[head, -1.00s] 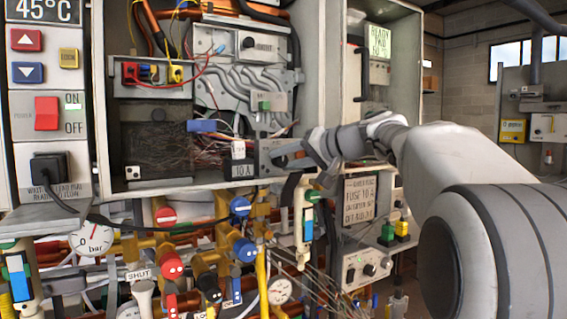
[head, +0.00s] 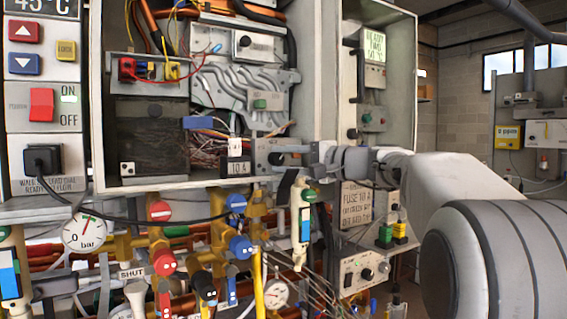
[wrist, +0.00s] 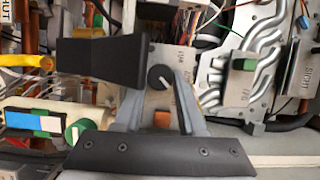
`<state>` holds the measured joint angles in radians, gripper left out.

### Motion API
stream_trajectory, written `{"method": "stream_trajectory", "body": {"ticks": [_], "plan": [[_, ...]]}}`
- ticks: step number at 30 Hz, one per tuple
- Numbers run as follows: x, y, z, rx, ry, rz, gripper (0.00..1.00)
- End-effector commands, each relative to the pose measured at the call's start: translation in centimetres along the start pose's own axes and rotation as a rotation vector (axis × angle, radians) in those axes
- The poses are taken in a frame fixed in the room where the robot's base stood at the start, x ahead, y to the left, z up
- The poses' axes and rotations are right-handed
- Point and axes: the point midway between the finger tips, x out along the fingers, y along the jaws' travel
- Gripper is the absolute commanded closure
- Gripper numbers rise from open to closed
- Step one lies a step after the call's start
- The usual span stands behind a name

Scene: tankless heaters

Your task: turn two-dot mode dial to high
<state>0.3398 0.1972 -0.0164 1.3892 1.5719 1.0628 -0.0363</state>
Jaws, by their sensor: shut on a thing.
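The mode dial (wrist: 160,78) is a black round knob with a white pointer line, on a grey plate (wrist: 157,56) with small lettering. I cannot make out dots or read the marks. My gripper (wrist: 160,82) has its two grey fingers on either side of the dial and is shut on it. An orange-brown block (wrist: 162,119) shows between the fingers, nearer the palm.
A black fuse block (wrist: 100,60), marked 10 A in the head view (head: 236,168), sits close beside the plate. A plate with a green button (head: 261,104) is above. Loose wires (head: 205,150) lie left. Valves and pipes (head: 240,247) crowd below.

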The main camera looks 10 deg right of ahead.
Motion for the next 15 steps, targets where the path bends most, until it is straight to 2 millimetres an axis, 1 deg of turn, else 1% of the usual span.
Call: {"method": "stream_trajectory", "body": {"ticks": [6,15], "plan": [[-0.02,0.10,-0.01,0.035,0.000,-0.013,1.00],[-0.01,0.09,0.00,0.040,0.000,-0.015,1.00]]}}
